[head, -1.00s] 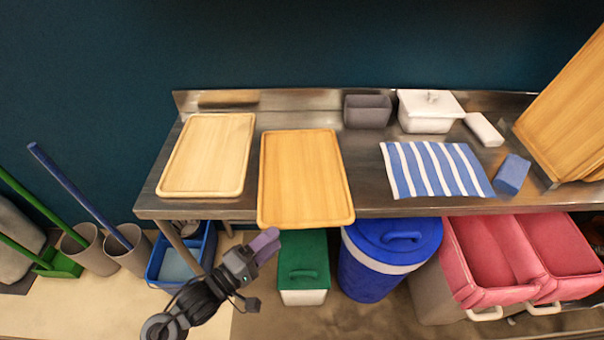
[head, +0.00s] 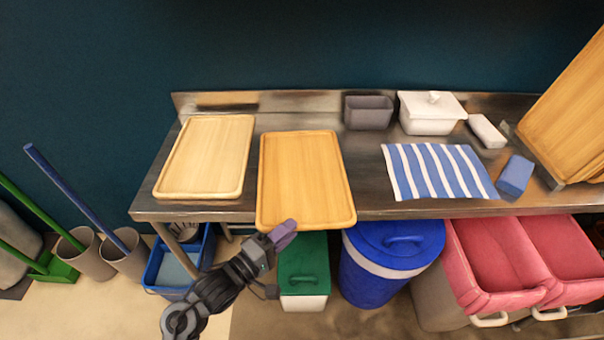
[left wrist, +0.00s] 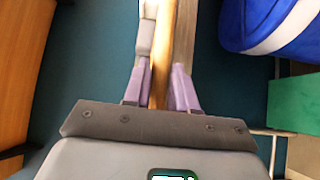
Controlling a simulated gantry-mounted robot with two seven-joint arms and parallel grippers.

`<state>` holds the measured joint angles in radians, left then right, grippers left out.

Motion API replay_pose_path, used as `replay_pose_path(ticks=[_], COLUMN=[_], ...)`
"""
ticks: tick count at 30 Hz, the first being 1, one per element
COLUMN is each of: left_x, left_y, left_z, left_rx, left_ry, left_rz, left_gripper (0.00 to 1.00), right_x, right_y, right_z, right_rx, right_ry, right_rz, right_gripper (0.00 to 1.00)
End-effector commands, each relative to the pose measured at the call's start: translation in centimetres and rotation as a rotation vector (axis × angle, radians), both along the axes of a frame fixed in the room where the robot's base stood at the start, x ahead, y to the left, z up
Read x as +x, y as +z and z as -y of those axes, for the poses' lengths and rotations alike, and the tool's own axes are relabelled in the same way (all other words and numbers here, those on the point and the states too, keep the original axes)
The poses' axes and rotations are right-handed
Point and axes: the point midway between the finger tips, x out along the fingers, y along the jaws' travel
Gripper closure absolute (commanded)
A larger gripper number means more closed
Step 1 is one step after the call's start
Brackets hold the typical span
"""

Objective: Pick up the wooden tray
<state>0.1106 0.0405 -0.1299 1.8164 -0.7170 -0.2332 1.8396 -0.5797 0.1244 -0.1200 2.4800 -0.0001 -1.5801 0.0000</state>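Two wooden trays lie on the steel table: a paler one (head: 206,155) at the left and a more orange one (head: 303,175) beside it, whose front end juts past the table's front edge. My left gripper (head: 284,231) is at the front edge of the orange tray, near its middle. In the left wrist view the tray's edge (left wrist: 161,60) stands between the two purple fingers (left wrist: 161,88). The fingers are apart, one on each side of the edge, with a small gap on the right side. My right gripper is not in view.
On the steel table (head: 372,172) are a grey bin (head: 368,112), a white lidded container (head: 430,113), a striped cloth (head: 438,171) and a blue sponge (head: 515,175). Below stand a green-lidded box (head: 303,268), a blue barrel (head: 385,275) and pink-lidded bins (head: 490,260).

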Motion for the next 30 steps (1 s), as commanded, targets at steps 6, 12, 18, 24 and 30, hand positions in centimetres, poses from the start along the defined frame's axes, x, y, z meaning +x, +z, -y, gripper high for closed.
replay_pose_path(ticks=[6,12,18,24,30], left_x=[0.0,0.0,0.0,0.0,-0.2], left_y=[0.0,0.2,0.6,2.1,5.0], left_z=[0.0,0.0,0.0,0.0,0.4], left_rx=[0.000,-0.002,-0.001,-0.001,-0.003], left_ry=[0.000,0.000,0.000,0.000,-0.002], left_rz=[0.000,0.004,0.005,0.005,0.006], left_gripper=[1.00,1.00,1.00,1.00,1.00], right_x=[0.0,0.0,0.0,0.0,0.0], right_y=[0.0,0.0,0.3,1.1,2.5], right_z=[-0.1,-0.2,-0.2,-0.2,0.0], right_rx=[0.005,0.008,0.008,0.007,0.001], right_ry=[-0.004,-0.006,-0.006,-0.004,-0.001], right_rz=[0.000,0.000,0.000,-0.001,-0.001], right_gripper=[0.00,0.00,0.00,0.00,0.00])
